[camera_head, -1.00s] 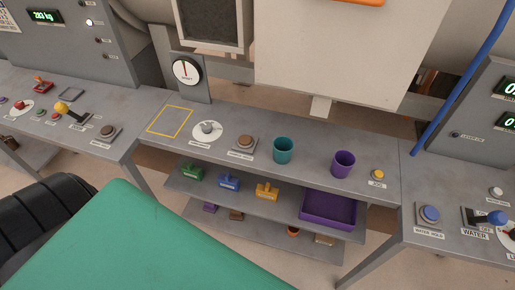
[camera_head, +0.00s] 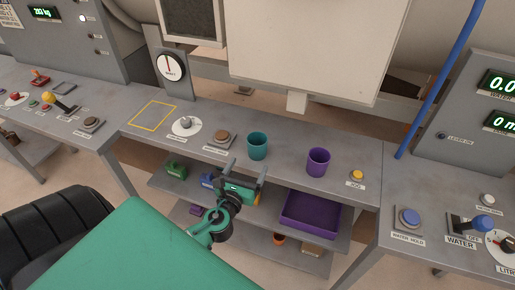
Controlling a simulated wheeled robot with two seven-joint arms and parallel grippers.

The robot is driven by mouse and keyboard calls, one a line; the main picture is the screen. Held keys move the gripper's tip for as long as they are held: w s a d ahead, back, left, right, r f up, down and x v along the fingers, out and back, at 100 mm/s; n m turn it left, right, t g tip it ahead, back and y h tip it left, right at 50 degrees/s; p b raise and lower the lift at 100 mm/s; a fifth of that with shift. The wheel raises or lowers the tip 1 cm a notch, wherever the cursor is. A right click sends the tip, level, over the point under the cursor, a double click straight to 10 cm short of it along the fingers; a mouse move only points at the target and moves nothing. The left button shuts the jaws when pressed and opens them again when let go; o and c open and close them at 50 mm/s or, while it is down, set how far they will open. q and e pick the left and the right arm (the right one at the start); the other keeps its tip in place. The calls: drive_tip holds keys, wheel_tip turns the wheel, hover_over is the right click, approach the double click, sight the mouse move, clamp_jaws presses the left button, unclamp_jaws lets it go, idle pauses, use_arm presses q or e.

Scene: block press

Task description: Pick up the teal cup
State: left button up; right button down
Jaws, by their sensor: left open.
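The teal cup (camera_head: 257,146) stands upright on the grey bench (camera_head: 300,128), left of a purple cup (camera_head: 318,162). My left gripper (camera_head: 247,172) is in front of the bench's near edge, just below the teal cup in the picture. Its two fingers are apart with nothing between them, and they do not appear to touch the cup. My right gripper does not show.
A brown button (camera_head: 222,138) and a round dial (camera_head: 186,125) sit left of the teal cup. A yellow button (camera_head: 357,175) is at right. Below, shelves hold a purple tray (camera_head: 312,212) and small coloured blocks. A yellow outlined square (camera_head: 152,115) is empty.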

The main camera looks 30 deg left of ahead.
sight(255, 152)
use_arm(q)
drive_tip(key=p+x, duration=0.1)
drive_tip(key=x, duration=0.4)
drive_tip(key=shift+w+a, duration=0.1)
drive_tip(key=shift+w, duration=0.2)
drive_tip(key=shift+w+a, duration=0.1)
drive_tip(key=shift+w, duration=0.35)
drive_tip(key=shift+w+a, duration=0.1)
drive_tip(key=shift+w, duration=0.15)
drive_tip(key=p+x, duration=0.1)
drive_tip(key=x, duration=0.3)
drive_tip(key=shift+w+a+p, duration=0.2)
drive_tip(key=shift+w+p, duration=0.05)
drive_tip(key=shift+p, duration=0.05)
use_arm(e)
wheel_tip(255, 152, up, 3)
use_arm(q)
drive_tip(key=shift+c, duration=0.4)
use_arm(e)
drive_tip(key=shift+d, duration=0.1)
use_arm(q)
drive_tip(key=shift+r, duration=0.1)
drive_tip(key=c, duration=1)
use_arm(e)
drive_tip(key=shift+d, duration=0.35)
